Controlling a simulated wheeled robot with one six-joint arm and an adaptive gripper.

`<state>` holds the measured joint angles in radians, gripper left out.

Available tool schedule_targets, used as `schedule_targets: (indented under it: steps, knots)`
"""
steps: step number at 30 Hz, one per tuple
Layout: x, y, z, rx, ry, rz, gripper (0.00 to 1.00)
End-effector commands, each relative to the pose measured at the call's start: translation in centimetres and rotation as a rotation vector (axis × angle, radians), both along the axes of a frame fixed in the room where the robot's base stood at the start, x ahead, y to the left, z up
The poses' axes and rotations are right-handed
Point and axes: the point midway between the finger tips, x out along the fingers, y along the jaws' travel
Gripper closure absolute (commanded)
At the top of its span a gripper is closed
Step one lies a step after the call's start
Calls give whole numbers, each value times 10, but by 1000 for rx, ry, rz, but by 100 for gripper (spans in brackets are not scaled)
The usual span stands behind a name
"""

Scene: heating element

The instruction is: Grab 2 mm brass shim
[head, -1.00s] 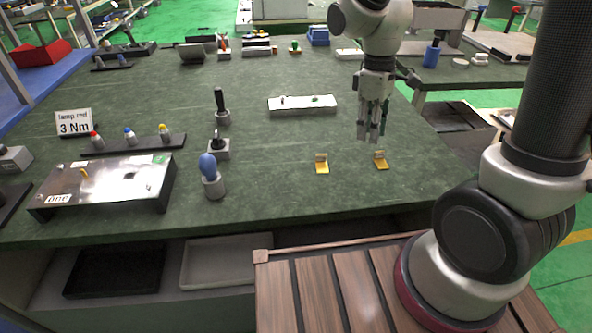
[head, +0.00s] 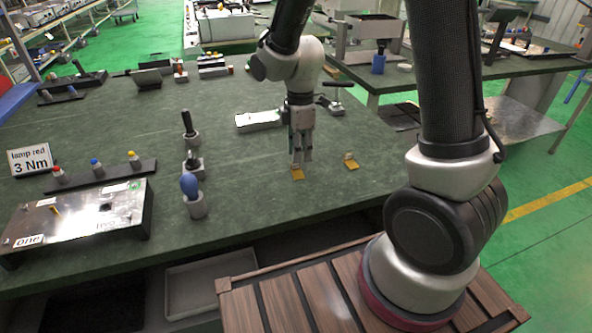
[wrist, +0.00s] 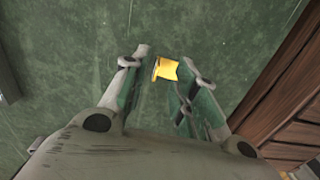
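Two small brass-yellow shims lie near the front edge of the green table. The left shim (head: 297,174) is right below my gripper (head: 301,161), which points down. The right shim (head: 351,163) lies apart from it, to the right. I cannot read a thickness on either. In the wrist view, one yellow shim (wrist: 166,69) shows between the fingertips of my gripper (wrist: 164,60), closer to the left finger. The fingers are apart, with no clear grip on the shim. I cannot tell whether the left finger touches it.
A white plate (head: 258,121) lies behind my gripper. A blue-handled tool (head: 190,188) stands in a grey holder to the left. A metal box (head: 75,217) and a "3 Nm" sign (head: 31,160) are further left. The table surface around the shims is clear.

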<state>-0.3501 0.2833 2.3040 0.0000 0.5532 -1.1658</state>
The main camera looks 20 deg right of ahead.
Motion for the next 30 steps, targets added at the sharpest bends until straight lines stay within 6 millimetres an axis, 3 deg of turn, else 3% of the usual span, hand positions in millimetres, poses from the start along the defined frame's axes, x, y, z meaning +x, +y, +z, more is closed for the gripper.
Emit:
schedule_targets:
  steps: [6, 15, 20, 30]
  knots:
    - [2, 2, -34, -2, 4, -1, 71]
    - [2, 2, -40, -1, 1, -2, 71]
    - [2, 2, -40, 0, 1, -2, 99]
    - [2, 2, -39, 0, 1, -2, 100]
